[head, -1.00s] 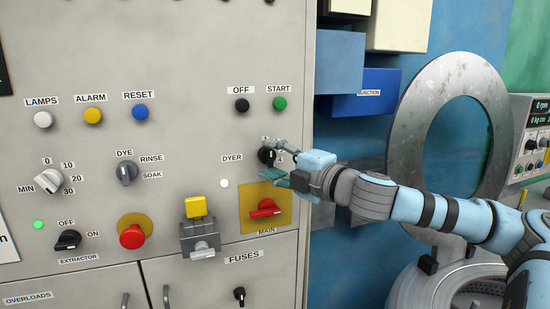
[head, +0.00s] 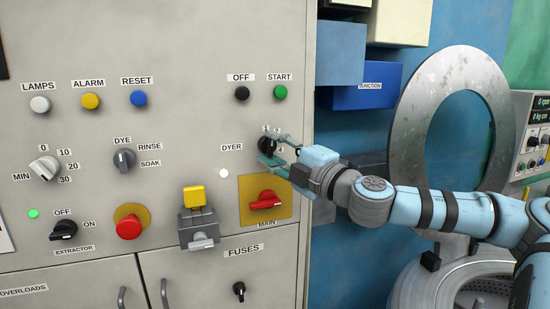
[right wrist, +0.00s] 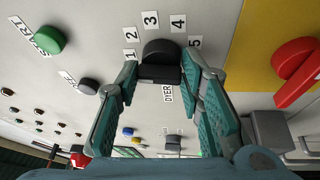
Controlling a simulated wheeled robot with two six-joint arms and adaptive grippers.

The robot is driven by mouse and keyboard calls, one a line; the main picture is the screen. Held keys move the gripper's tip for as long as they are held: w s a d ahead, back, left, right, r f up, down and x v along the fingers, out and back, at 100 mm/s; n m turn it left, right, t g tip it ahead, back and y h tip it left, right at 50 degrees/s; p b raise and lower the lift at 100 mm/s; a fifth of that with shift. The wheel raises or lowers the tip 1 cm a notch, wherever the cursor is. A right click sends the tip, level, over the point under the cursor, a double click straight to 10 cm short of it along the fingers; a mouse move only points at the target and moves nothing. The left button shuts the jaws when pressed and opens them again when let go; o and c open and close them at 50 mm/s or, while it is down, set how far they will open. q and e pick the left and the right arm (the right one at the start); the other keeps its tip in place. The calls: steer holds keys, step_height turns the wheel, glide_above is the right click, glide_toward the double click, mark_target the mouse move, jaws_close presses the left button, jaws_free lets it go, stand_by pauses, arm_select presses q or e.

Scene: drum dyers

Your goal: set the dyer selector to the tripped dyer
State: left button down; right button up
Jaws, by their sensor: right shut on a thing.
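The dyer selector is a black knob (head: 265,146) on the grey panel, right of the DYER label. In the right wrist view the knob (right wrist: 160,54) has number labels 1 to 5 in an arc around it. I cannot tell which number it points at. My right gripper (head: 273,151) is at the knob, coming from the right. In the right wrist view the green fingers of my right gripper (right wrist: 168,76) lie on either side of the knob, shut on it. My left gripper is not in view.
A red main switch (head: 266,200) on a yellow plate sits just below the selector. The black OFF button (head: 242,93) and green START button (head: 280,92) are above. A white lamp (head: 224,173) is to the left. The round drum door ring (head: 405,140) stands behind my right arm.

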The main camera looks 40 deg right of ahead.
steer(key=shift+n, duration=0.3)
steer(key=shift+f, duration=0.1)
stand_by(0.8)
steer(key=o, duration=1.1)
